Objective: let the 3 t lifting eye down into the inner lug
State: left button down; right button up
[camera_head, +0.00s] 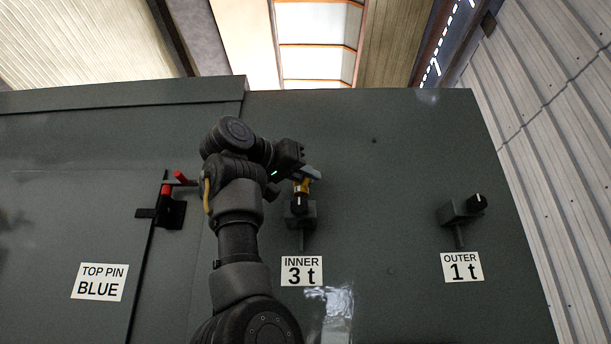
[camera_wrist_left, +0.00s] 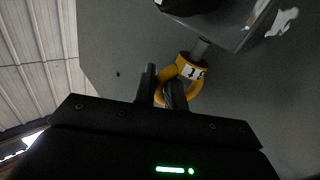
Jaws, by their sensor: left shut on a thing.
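My left gripper (camera_head: 312,174) is shut on a yellow lifting eye (camera_head: 302,185), just above the inner lug (camera_head: 301,214). In the left wrist view the fingers (camera_wrist_left: 163,92) close on the ring of the yellow eye (camera_wrist_left: 167,80). The grey shank runs from the eye towards the lug block (camera_wrist_left: 240,30). I cannot tell how far the shank sits in the lug. My right gripper is not in view.
A label (camera_head: 302,271) below reads "INNER 3 t". The outer lug (camera_head: 457,212), with a black knob, stands right, above its "OUTER 1 t" label (camera_head: 462,267). Left are a red-handled latch (camera_head: 168,190) and a "TOP PIN BLUE" label (camera_head: 99,282). Panel between the lugs is clear.

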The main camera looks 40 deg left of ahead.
pick_arm(q)
jog(key=shift+f+b, duration=1.15)
jog(key=shift+f, duration=0.1)
jog(key=c, duration=1.4)
grip_release()
jog(key=shift+s, duration=0.1)
